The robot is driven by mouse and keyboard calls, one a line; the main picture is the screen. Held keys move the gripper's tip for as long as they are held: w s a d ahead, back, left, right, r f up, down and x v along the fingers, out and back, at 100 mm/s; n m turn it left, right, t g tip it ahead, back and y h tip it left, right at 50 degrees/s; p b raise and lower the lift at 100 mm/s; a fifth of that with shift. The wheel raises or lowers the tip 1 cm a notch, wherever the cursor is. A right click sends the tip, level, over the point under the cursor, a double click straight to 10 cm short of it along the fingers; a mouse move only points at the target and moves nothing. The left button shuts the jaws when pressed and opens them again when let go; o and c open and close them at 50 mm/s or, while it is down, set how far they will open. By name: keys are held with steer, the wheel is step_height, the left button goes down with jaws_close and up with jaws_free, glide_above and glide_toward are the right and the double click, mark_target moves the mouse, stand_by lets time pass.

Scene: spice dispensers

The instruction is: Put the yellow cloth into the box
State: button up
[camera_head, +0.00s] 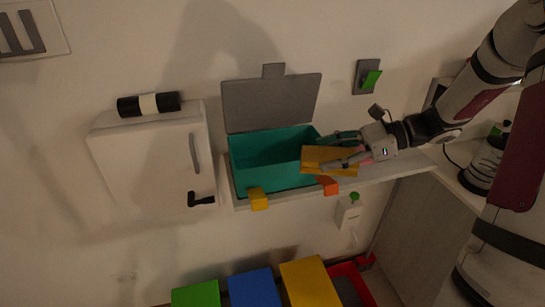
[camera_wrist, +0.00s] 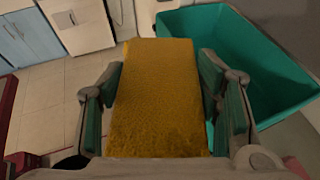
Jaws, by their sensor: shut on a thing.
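The yellow cloth (camera_head: 329,155) is a flat, thick rectangle held in my gripper (camera_head: 336,150) at the right end of the box. It also shows between the two green-padded fingers in the wrist view (camera_wrist: 158,98). My gripper is shut on it. The teal box (camera_head: 240,157) is open, with its grey lid (camera_head: 272,102) raised against the wall. In the wrist view the box (camera_wrist: 265,105) lies to the right of the cloth. In the head view the cloth overlaps the box's right end; its exact height above the rim is hard to tell.
The box stands on a narrow white shelf (camera_head: 385,170). A yellow block (camera_head: 258,199) and an orange block (camera_head: 327,186) sit at its front edge. A white cabinet (camera_head: 145,165) with a black-and-white roll (camera_head: 149,104) on top is to the left. Coloured boxes (camera_head: 250,288) stand below.

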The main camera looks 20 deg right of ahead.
steer(key=shift+w+a+f+p, duration=0.25)
steer(key=shift+w+a+f, duration=0.8)
steer(key=shift+w, duration=1.45)
steer(key=shift+w+a+f+p, duration=0.25)
steer(key=shift+w+a+f, duration=0.35)
steer(key=shift+w+a, duration=1.4)
steer(key=shift+w+a+f+p, duration=0.25)
steer(key=shift+w+a+f, duration=0.55)
steer(key=shift+w, duration=2.15)
steer(key=shift+f, duration=0.15)
steer(key=shift+f, duration=0.35)
steer(key=shift+f, duration=0.15)
steer(key=o, duration=1.2)
steer(key=shift+f, duration=0.1)
